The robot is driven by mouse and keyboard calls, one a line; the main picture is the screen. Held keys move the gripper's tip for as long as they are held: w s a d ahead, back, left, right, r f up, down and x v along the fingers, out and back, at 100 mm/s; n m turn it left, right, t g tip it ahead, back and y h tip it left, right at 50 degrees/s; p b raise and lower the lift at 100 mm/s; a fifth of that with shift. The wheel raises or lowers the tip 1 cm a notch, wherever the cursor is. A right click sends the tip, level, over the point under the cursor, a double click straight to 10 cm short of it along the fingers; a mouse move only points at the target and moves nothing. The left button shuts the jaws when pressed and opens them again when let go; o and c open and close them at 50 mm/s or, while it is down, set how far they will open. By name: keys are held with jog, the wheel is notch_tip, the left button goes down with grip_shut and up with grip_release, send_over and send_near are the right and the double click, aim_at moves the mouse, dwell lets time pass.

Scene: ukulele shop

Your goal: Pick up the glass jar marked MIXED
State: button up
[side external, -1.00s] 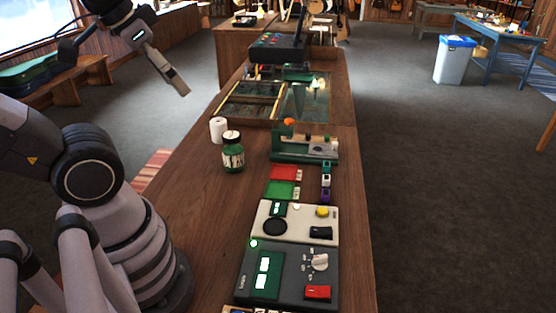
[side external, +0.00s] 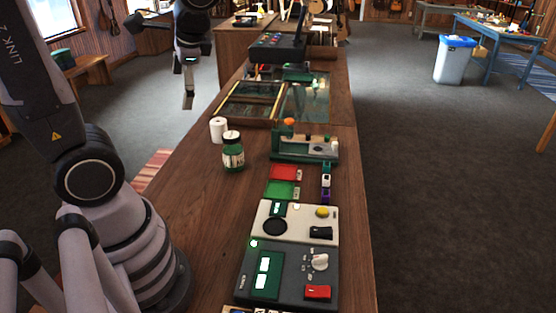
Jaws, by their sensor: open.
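A green-filled glass jar (side external: 233,155) with a dark lid and a pale label stands upright on the wooden counter (side external: 190,215), left of the middle. The label's writing is too small to read, so I cannot tell whether it says MIXED.
A white roll (side external: 218,129) stands just behind the jar. A green device (side external: 305,147) is to its right, with red (side external: 284,172) and green pads nearer. Two control boxes (side external: 288,272) fill the near right. A glass-topped case (side external: 303,98) lies farther back. Bare wood is in front of the jar.

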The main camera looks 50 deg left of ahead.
jog(key=w+a+f+m+g+y, duration=0.4)
jog(key=w+a+y, duration=0.1)
jog(key=a, duration=0.2)
jog(key=m+t+y, duration=0.4)
jog(key=m+y, duration=0.4)
jog(key=m, duration=0.1)
send_over(234, 141)
jog(key=s+d, duration=0.3)
jog(key=d, duration=0.1)
notch_tip(234, 141, down, 14)
jog(key=f+m+t, duration=0.1)
jog(key=f, duration=0.2)
jog(key=w+f+m+t, duration=0.1)
jog(key=f+m+t, duration=0.1)
jog(key=f, duration=0.1)
jog(key=f+m+t, duration=0.2)
jog(key=shift+w+d+f, duration=0.1)
jog(key=shift+w+f, duration=0.2)
jog(key=shift+f, duration=0.1)
jog(key=shift+w+a+f+m, duration=0.1)
jog(key=shift+a+m, duration=0.15)
jog(key=shift+m, duration=0.05)
jog(key=x, duration=0.7)
jog(key=shift+w+d, duration=0.1)
jog(key=shift+w, duration=0.15)
jog(key=c, duration=1.3)
